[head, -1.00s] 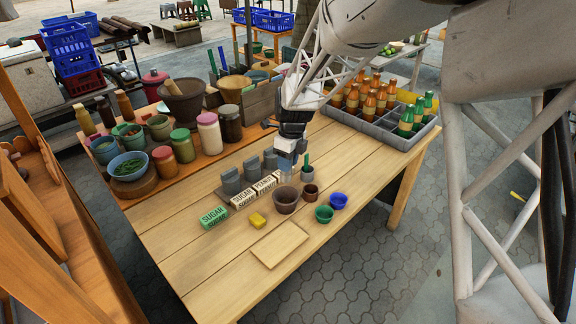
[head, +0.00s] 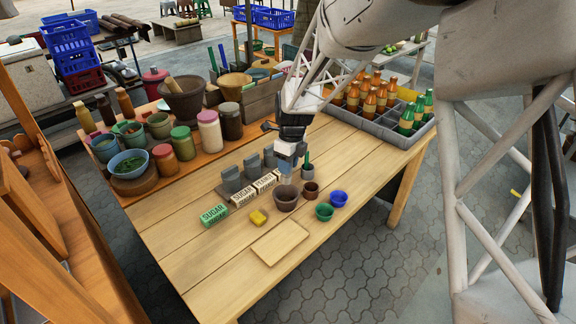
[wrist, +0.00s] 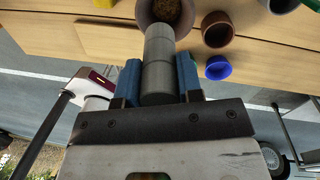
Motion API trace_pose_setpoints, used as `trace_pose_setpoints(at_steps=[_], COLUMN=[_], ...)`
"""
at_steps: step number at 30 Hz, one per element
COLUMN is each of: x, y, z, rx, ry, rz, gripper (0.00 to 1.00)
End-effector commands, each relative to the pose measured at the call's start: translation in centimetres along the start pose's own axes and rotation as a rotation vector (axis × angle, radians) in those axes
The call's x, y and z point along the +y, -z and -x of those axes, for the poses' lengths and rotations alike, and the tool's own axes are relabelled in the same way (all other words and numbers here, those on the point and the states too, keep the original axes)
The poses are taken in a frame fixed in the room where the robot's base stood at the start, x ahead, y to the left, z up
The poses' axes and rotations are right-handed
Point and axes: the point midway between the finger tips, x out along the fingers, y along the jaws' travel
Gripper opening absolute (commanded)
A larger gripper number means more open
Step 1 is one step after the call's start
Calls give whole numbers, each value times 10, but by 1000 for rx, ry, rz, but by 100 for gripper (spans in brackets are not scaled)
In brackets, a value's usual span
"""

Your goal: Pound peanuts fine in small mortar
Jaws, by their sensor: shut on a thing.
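The small brown mortar (head: 287,204) stands on the wooden table, with brown crumbly peanut matter (wrist: 168,11) inside it in the wrist view. My gripper (head: 286,155) is above and just behind the mortar. In the wrist view its blue-padded fingers (wrist: 159,82) are shut on a grey cylindrical pestle (wrist: 159,50). The pestle points toward the mortar, and its far end overlaps the near rim in that view. In the head view the pestle's lower end seems to be above the mortar; contact cannot be told.
A small brown pot (head: 311,189), a green cup (head: 324,212) and a blue cup (head: 338,199) stand right of the mortar. A flat board (head: 280,242) lies in front.

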Motion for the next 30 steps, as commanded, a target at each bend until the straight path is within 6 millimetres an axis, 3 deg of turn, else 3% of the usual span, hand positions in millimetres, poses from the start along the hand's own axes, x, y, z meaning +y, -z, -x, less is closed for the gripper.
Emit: trace_pose_setpoints(at_steps=[14, 30], x=[-1, -5], y=[0, 2], z=[-10, -45], rx=[0, 1], ry=[-1, -1], rz=[0, -1], gripper=[10, 10])
